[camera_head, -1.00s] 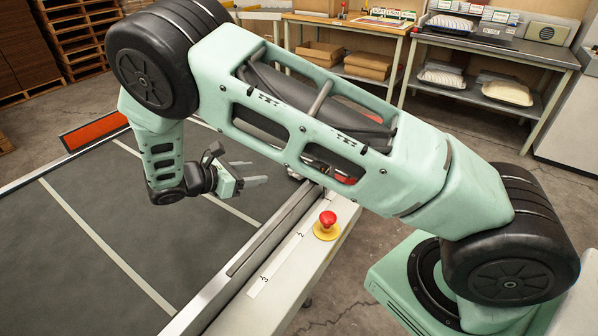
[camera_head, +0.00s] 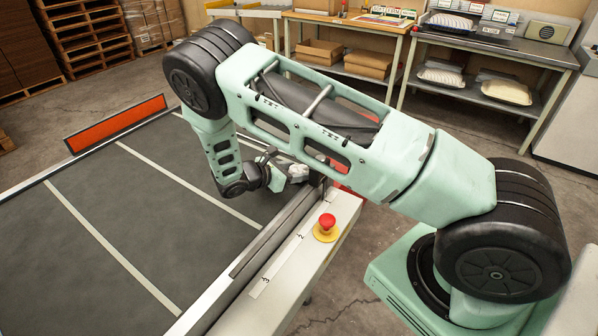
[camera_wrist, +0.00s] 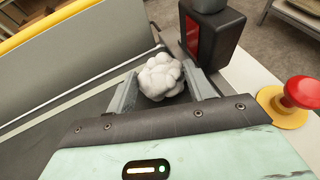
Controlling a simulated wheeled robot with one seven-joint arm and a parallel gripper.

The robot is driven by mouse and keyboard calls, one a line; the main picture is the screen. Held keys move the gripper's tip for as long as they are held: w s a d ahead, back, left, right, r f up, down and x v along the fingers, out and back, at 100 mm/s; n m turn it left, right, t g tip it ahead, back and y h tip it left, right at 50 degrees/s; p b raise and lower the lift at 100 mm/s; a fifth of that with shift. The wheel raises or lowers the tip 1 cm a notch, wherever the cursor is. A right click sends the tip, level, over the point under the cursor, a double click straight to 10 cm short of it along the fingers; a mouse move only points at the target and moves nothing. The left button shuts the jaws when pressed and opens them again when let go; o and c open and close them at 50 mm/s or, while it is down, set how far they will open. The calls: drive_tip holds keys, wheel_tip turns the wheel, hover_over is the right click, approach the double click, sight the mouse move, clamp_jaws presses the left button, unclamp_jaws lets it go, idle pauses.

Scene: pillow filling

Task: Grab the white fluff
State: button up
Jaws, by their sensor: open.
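The white fluff (camera_wrist: 161,77) is a lumpy, rounded clump in the wrist view, near the belt's side rail. My gripper (camera_wrist: 165,84) is open, with one finger on each side of the fluff in the picture. I cannot tell whether either finger touches it. In the head view the fluff (camera_head: 298,172) is a small pale patch by the rail, partly hidden by my arm. My gripper (camera_head: 286,176) is right beside it there, low over the belt.
The dark conveyor belt (camera_head: 110,235) with pale cross lines is otherwise clear at left. A black post with a red face (camera_wrist: 208,38) stands close by my right finger. A red stop button (camera_head: 327,221) sits on the rail side. An orange panel (camera_head: 116,123) edges the belt.

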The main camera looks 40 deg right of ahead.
drive_tip(key=shift+x, duration=1.1)
drive_tip(key=c, duration=0.7)
drive_tip(key=shift+r, duration=0.1)
